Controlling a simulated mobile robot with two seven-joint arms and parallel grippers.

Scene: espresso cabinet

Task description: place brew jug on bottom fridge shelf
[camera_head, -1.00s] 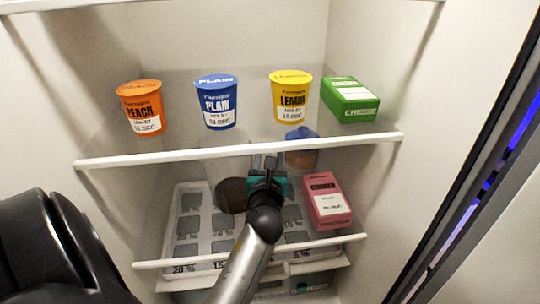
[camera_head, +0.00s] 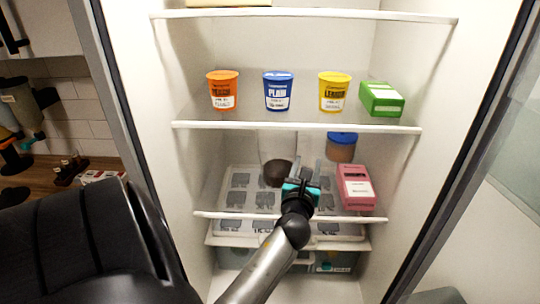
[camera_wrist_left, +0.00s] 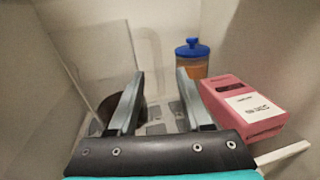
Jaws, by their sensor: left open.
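The brew jug (camera_head: 278,174) looks like a clear vessel with dark brown liquid at its base. It stands upright on the bottom fridge shelf (camera_head: 225,215), towards the back. My left gripper (camera_head: 308,178) is open just in front and to the right of it, over the same shelf. In the left wrist view the jug's dark base (camera_wrist_left: 107,110) is partly hidden behind the left finger of the gripper (camera_wrist_left: 160,73). A faint curved outline, perhaps the jug's handle, shows beyond the fingertips. I cannot tell whether a finger touches the jug. My right gripper is not in view.
A pink box (camera_head: 356,187) and a blue-lidded jar (camera_head: 341,147) stand to the gripper's right. A grey-patterned tray or mat (camera_head: 236,198) covers the shelf. The shelf above (camera_head: 297,126) holds orange, blue and yellow cups and a green box. Drawers are below.

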